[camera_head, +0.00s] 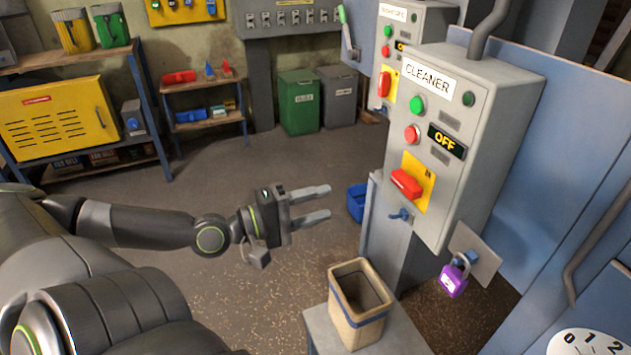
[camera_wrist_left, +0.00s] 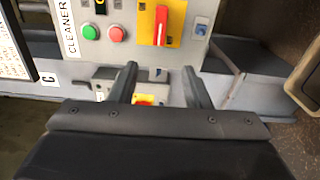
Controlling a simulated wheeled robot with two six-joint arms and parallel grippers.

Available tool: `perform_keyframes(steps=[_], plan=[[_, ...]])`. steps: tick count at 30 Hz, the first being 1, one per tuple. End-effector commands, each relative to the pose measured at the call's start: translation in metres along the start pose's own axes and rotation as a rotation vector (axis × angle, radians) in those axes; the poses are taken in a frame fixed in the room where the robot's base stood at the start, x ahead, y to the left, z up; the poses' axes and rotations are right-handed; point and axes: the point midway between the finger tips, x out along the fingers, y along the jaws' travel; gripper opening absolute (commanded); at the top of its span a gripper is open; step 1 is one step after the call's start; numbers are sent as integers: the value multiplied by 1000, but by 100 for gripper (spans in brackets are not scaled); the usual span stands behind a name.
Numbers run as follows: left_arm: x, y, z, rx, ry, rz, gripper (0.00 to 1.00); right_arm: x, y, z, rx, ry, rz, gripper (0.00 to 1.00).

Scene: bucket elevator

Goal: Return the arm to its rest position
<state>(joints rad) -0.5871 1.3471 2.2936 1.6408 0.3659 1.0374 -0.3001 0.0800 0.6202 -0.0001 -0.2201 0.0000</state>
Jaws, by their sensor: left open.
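My left arm reaches in from the left in the head view. Its gripper (camera_head: 322,204) is open and empty, in the air to the left of the grey CLEANER control box (camera_head: 483,100). In the left wrist view the two fingers (camera_wrist_left: 163,85) are apart with nothing between them, and the CLEANER box (camera_wrist_left: 135,50) lies beyond them. My right gripper is in neither view.
A tan bin (camera_head: 345,318) stands on a grey stand below and right of the gripper. A purple padlock (camera_head: 455,278) hangs under the box. A second control box (camera_head: 390,60) stands behind. Shelves (camera_head: 200,122) and a green bin (camera_head: 298,103) line the back. The floor between is clear.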

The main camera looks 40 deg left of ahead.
Motion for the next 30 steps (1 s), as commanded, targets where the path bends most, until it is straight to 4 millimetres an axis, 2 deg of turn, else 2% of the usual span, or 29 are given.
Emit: perform_keyframes(steps=[15,17,19,23,26,27,29,30], plan=[[0,0,-1,2,2,0,44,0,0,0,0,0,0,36],[0,-4,-6,18,13,0,44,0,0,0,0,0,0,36],[-2,-12,-19,65,41,-5,44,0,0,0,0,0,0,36],[-10,-49,-65,240,143,-44,44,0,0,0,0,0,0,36],[-26,-96,-107,408,237,-127,44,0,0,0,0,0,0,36],[-34,-117,-122,473,268,-172,44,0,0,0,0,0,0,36],[-48,-152,-140,560,308,-251,44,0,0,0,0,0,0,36],[-58,-176,-150,613,329,-309,44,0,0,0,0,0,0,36]])
